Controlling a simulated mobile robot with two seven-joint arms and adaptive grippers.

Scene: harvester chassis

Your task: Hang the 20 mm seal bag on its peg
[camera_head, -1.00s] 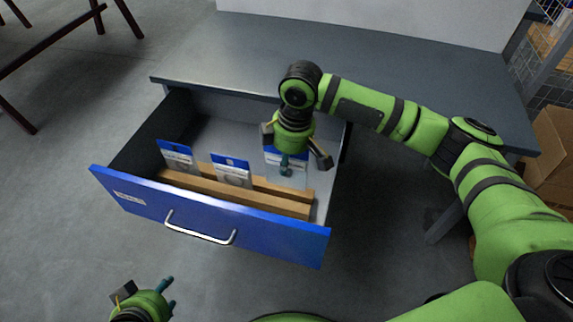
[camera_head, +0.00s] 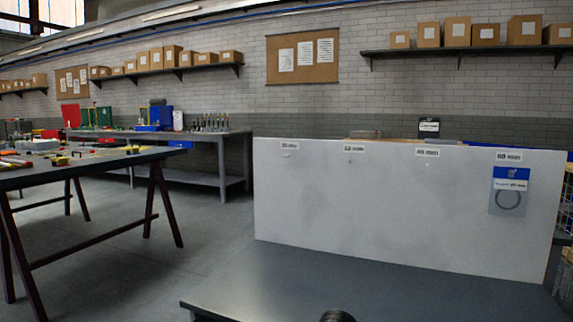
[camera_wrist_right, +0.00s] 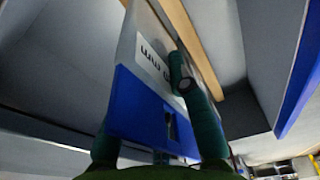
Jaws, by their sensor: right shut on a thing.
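In the right wrist view my right gripper (camera_wrist_right: 155,120) is shut on a seal bag (camera_wrist_right: 135,107) with a blue header and a white label. The label is upside down and ends in "mm"; a finger hides part of its number. The bag is still at the drawer, close to a wooden rail (camera_wrist_right: 190,40). In the head view a white board (camera_head: 380,205) carries several small labels with pegs along its top. One bag (camera_head: 509,190) with a blue header and a ring hangs below the rightmost label. The other label places look empty. My left gripper is not in view.
The blue drawer front (camera_wrist_right: 298,85) shows at the right of the wrist view. A table with tools (camera_head: 80,160) stands at the left of the head view.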

